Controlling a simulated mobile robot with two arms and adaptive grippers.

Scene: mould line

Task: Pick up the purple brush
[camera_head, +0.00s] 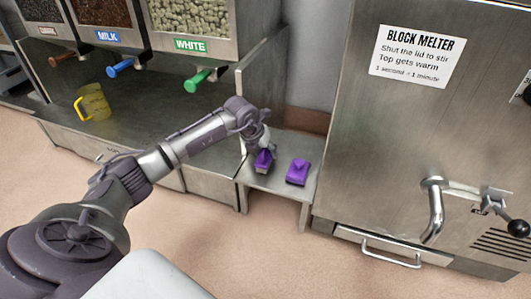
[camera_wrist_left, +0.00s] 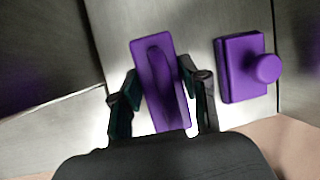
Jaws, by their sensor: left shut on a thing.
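The purple brush (camera_head: 263,159) is at the small metal shelf between the dispensers and the block melter, with pale bristles at its lower end. My left gripper (camera_head: 265,148) is shut on it from above. In the left wrist view the brush (camera_wrist_left: 160,85) is a long purple block with a raised ridge, between the two dark fingers of the gripper (camera_wrist_left: 162,100). I cannot tell whether the brush touches the shelf or is just above it. My right gripper is not in view.
A second purple item (camera_head: 298,172) with a knob sits on the shelf (camera_head: 270,184), close to the right of the brush. The block melter (camera_head: 400,130) stands right of the shelf. A yellow jug (camera_head: 93,103) stands on the dispenser counter at left.

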